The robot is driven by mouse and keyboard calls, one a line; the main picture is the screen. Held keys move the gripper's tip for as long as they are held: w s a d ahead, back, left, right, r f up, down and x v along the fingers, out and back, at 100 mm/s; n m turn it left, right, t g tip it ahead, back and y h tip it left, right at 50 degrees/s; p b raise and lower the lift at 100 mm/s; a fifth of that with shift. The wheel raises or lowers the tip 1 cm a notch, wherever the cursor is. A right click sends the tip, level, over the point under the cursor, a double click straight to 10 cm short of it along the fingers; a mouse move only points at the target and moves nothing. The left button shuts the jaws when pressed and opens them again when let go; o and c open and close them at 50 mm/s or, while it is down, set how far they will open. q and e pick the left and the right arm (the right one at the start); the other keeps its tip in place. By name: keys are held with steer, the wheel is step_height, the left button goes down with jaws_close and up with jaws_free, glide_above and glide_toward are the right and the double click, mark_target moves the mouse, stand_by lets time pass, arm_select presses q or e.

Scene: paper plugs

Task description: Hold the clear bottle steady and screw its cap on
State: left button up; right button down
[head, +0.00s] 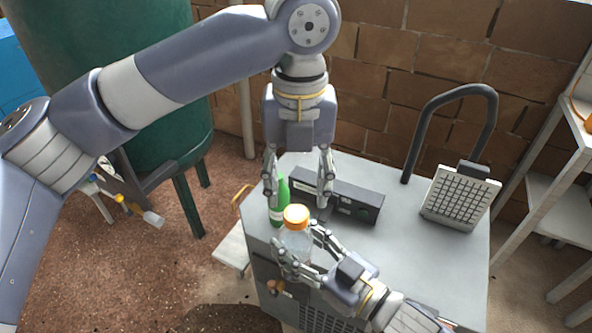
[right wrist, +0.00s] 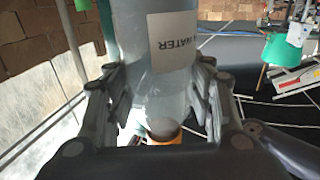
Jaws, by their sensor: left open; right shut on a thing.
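The clear bottle (head: 295,246) stands upright near the front left corner of the grey cabinet top. In the right wrist view its body (right wrist: 165,85) carries a white WATER label, seen upside down. An orange cap (head: 296,216) sits at the bottle's mouth; whether its thread is engaged cannot be seen. My right gripper (head: 297,240) is shut on the bottle's body, one finger on each side. My left gripper (head: 298,198) is open, pointing down above and behind the cap. Its fingers are spread wide to either side and apart from it.
A green bottle (head: 279,204) stands close behind the clear bottle, by the left gripper's left finger. A black box (head: 352,200) lies behind. A grey gridded device (head: 460,198) stands at the right.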

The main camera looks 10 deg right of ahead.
mark_target(296, 213)
arm_select(q)
steer(key=n, duration=0.6)
steer(key=shift+r+n, duration=0.25)
steer(key=shift+n, duration=0.05)
steer(key=n, duration=0.6)
steer(key=shift+r, duration=0.25)
steer(key=n, duration=0.7)
steer(key=shift+a+r, duration=0.1)
steer(key=shift+r, duration=0.15)
steer(key=n, duration=0.6)
steer(key=shift+w+r+n, duration=0.1)
steer(key=shift+r+n, duration=0.15)
steer(key=shift+n, duration=0.15)
steer(key=shift+f, duration=4)
